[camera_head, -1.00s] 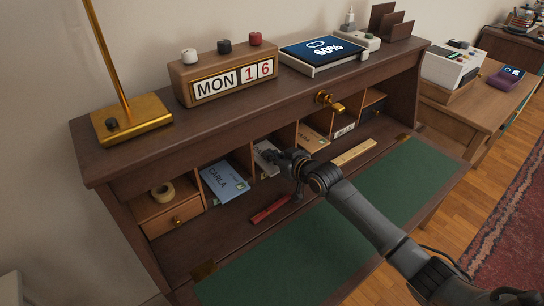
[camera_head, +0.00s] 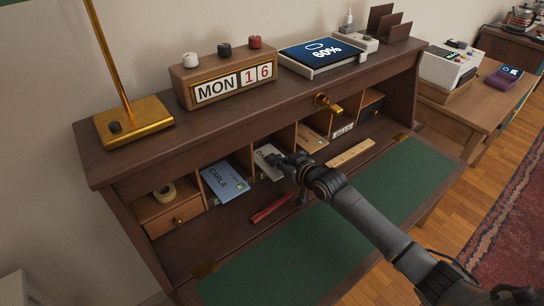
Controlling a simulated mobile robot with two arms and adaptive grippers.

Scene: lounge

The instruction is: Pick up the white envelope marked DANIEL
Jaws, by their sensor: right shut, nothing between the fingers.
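The white envelope (camera_head: 265,157) stands leaning in a middle compartment of the desk's pigeonholes. Only the letters "DA" show; my right gripper covers the rest. My right gripper (camera_head: 277,163) is shut and empty, in front of the envelope's right part. I cannot tell whether it touches the envelope. My left gripper is not in view.
A blue envelope marked CARLA (camera_head: 225,181) stands in the compartment to the left, and a brown envelope (camera_head: 311,138) to the right. A red object (camera_head: 270,209) and a wooden ruler (camera_head: 351,154) lie on the desk. The green writing surface (camera_head: 270,262) is clear.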

